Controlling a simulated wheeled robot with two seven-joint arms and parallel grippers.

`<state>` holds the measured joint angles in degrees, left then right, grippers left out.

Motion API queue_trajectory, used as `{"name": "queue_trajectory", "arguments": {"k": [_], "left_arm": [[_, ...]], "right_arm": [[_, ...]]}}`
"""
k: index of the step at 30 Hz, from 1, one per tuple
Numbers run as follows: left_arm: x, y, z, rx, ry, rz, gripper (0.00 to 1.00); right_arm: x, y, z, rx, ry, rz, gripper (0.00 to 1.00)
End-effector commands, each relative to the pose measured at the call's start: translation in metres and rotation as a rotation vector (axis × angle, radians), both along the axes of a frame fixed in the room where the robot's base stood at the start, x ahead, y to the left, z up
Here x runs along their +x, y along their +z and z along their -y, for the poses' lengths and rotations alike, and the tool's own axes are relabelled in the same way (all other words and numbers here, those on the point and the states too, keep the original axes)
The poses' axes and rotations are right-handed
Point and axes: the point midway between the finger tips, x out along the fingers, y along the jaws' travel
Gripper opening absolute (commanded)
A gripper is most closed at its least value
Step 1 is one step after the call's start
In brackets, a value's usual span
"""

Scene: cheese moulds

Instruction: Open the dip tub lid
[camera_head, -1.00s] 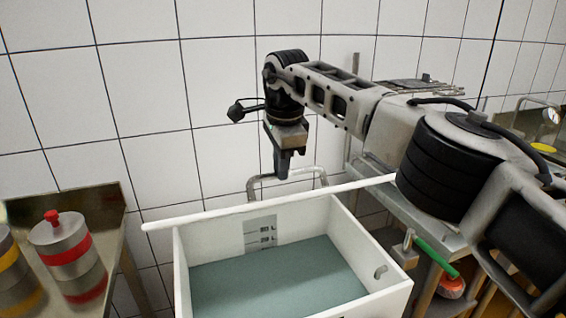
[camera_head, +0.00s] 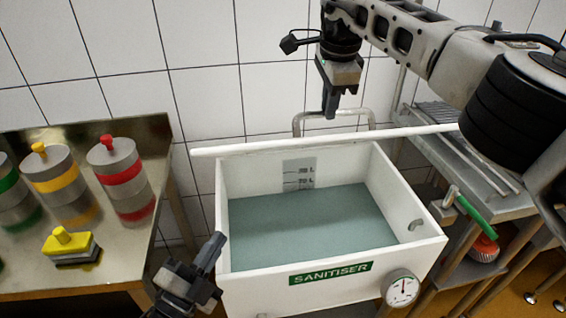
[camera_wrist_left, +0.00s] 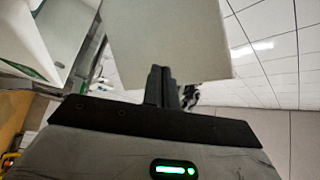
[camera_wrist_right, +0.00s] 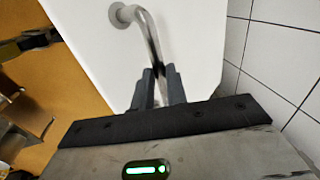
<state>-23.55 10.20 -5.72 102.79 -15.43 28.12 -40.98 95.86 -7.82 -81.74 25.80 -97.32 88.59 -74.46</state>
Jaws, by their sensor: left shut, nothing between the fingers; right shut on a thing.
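The white dip tub (camera_head: 255,278) holds greenish liquid (camera_head: 310,222) and bears a green SANITISER label. Its white lid (camera_head: 300,145) is raised, seen nearly edge-on along the back of the tub, so the opening is uncovered. A bent metal handle (camera_head: 371,118) shows behind the lid edge. My right gripper (camera_head: 331,112) is shut on this handle; in the right wrist view the handle (camera_wrist_right: 146,28) runs between the fingers from the white lid (camera_wrist_right: 195,40). My left gripper (camera_head: 216,246) is shut and empty by the tub's front left corner. The left wrist view has a white panel (camera_wrist_left: 160,40) close behind its fingers.
A steel table (camera_head: 25,284) at the left carries banded moulds, including a red-banded one (camera_head: 122,178), and a yellow-knobbed block (camera_head: 70,246). A dial (camera_head: 402,288) is on the tub's front.

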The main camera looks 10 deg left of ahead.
Motion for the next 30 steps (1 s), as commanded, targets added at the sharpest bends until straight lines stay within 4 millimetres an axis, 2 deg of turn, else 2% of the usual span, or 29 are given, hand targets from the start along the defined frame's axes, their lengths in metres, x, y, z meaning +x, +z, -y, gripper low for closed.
{"name": "queue_trajectory", "arguments": {"k": [1, 6, 12, 20, 30], "left_arm": [[0.005, 0.006, 0.009, 0.117, 0.005, 0.103, 0.0], [0.01, 0.026, 0.037, 0.476, 0.053, 0.445, 0.0], [0.008, 0.039, 0.06, 0.724, 0.13, 0.725, 0.0], [0.012, 0.049, 0.073, 0.804, 0.167, 0.829, 0.0], [0.053, 0.089, 0.11, 0.801, 0.167, 0.828, 0.0]], "right_arm": [[0.004, -0.006, 0.0, 0.006, -0.003, 0.016, 0.0], [0.004, -0.006, 0.0, 0.006, -0.003, 0.016, 0.0], [0.004, -0.006, 0.0, 0.006, -0.003, 0.016, 0.0], [0.004, -0.006, 0.0, 0.006, -0.003, 0.016, 0.0], [0.004, -0.006, 0.0, 0.006, -0.003, 0.016, 0.0]]}}
